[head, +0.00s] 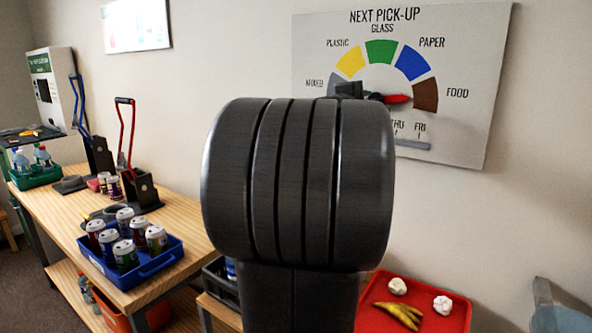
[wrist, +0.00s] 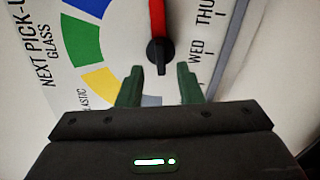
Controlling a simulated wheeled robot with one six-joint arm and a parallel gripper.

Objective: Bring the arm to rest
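My gripper (wrist: 161,78) shows in the wrist view as two green fingers held apart, with nothing gripped between them. They point at the dial board (wrist: 110,30), close to the short black tail of its pointer hub (wrist: 159,52). The red pointer (wrist: 156,18) runs away from the fingers. In the head view the pointer (head: 398,98) points right, toward the brown FOOD sector (head: 425,95). My arm's large dark link fills the middle of the head view and hides most of my gripper and part of the board.
A red tray (head: 452,322) with crumpled paper and banana peel stands lower right.

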